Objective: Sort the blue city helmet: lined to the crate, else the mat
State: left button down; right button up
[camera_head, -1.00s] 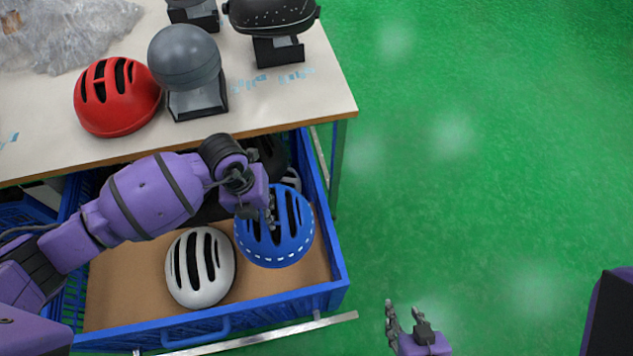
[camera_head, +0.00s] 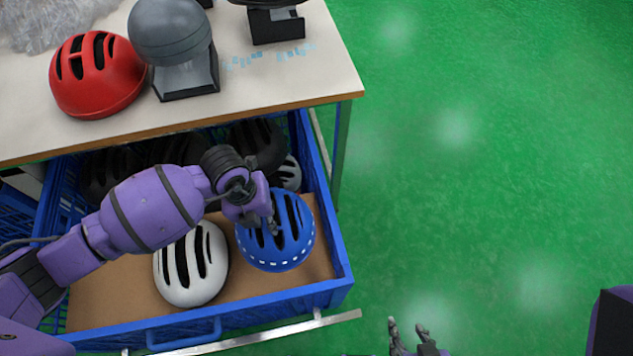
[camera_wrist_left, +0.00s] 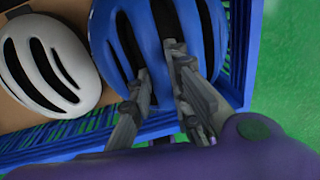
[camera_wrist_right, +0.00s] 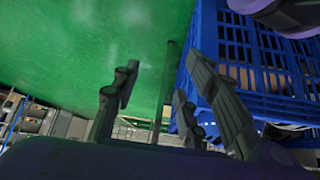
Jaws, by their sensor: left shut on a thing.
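The blue helmet (camera_head: 283,238), with a dotted white band along its rim, sits dome up in the blue drawer-like crate (camera_head: 341,262), at its right end. My left gripper (camera_head: 272,226) is shut on the helmet's shell at its vents; the left wrist view shows both fingers (camera_wrist_left: 160,88) against the blue shell (camera_wrist_left: 205,25). The helmet's inside is hidden, so I cannot tell whether it is lined. My right gripper (camera_head: 408,332) is open and empty over the green floor; its spread fingers show in the right wrist view (camera_wrist_right: 155,90). No mat can be made out.
A white helmet (camera_head: 191,265) lies left of the blue one in the crate, with dark helmets (camera_head: 255,140) behind. The table (camera_head: 300,85) above holds a red helmet (camera_head: 97,75) and a grey ball-shaped form on a stand (camera_head: 170,35). The floor to the right is clear.

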pick_arm(q)
notch_tip(320, 180, down, 10)
jog(key=b, duration=0.6)
pick_arm(e)
jog(key=f, duration=0.3)
jog(key=s+a+f, duration=0.1)
jog(key=f, duration=0.1)
jog(key=shift+f, duration=0.35)
pick_arm(q)
jog(key=shift+r, duration=0.1)
pick_arm(e)
jog(key=shift+s+d+f, duration=0.1)
jog(key=shift+s, duration=0.05)
pick_arm(q)
jog(key=shift+f+b, duration=0.3)
jog(key=shift+f, duration=0.05)
pick_arm(e)
jog(key=shift+s+f+g, duration=0.15)
jog(key=shift+f+g, duration=0.1)
jog(key=shift+g, duration=0.05)
pick_arm(q)
jog(key=c, duration=1.6)
grip_release()
jog(key=shift+o, duration=0.2)
